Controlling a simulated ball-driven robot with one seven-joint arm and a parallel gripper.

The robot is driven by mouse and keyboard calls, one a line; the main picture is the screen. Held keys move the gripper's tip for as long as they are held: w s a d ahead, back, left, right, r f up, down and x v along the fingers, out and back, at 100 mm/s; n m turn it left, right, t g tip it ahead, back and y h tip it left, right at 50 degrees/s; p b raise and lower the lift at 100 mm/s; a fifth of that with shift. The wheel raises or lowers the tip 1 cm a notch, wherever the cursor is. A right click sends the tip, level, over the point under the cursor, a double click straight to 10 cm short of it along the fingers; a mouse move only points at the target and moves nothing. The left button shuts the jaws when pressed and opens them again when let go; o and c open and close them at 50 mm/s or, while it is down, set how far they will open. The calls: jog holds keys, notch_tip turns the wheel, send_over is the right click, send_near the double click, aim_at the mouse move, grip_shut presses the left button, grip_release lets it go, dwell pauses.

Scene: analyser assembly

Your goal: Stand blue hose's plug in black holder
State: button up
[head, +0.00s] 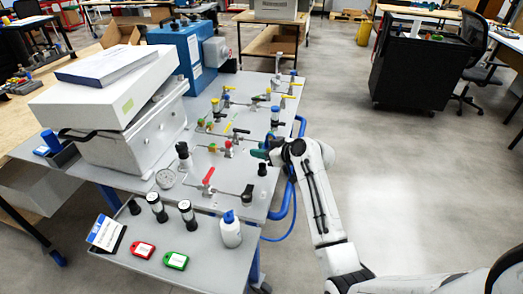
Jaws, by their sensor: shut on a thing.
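My gripper (262,152) is over the right edge of the grey bench top. It is shut, and the blue hose (290,192) runs up to it from below, so it appears to hold the hose's plug. The plug itself is too small and hidden to make out. The hose hangs in a loop beside the bench's right edge. A small upright black cylinder (262,169), which looks like the black holder, stands on the bench just below my gripper in the picture. The two look close but apart; I cannot tell the height between them.
Valves with coloured handles and pipes fill the bench, including a red-handled valve (208,180) and a gauge (166,178). A white bottle (230,232) with a blue cap stands at the front. A white analyser box (105,95) is at left.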

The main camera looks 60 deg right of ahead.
jog(key=shift+w+f, duration=0.15)
jog(key=shift+f, duration=0.05)
jog(key=shift+w+f+b, duration=0.4)
jog(key=shift+f+b, duration=0.15)
jog(key=shift+b, duration=0.25)
jog(key=shift+w+f+b, duration=0.3)
jog(key=shift+b, duration=0.1)
jog(key=shift+f+b, duration=1.15)
jog(key=shift+b, duration=0.05)
dwell(1.3)
dwell(0.4)
jog(key=o, duration=1.1)
jog(key=shift+o, duration=0.2)
jog(key=v, duration=1)
jog(key=shift+s, duration=0.4)
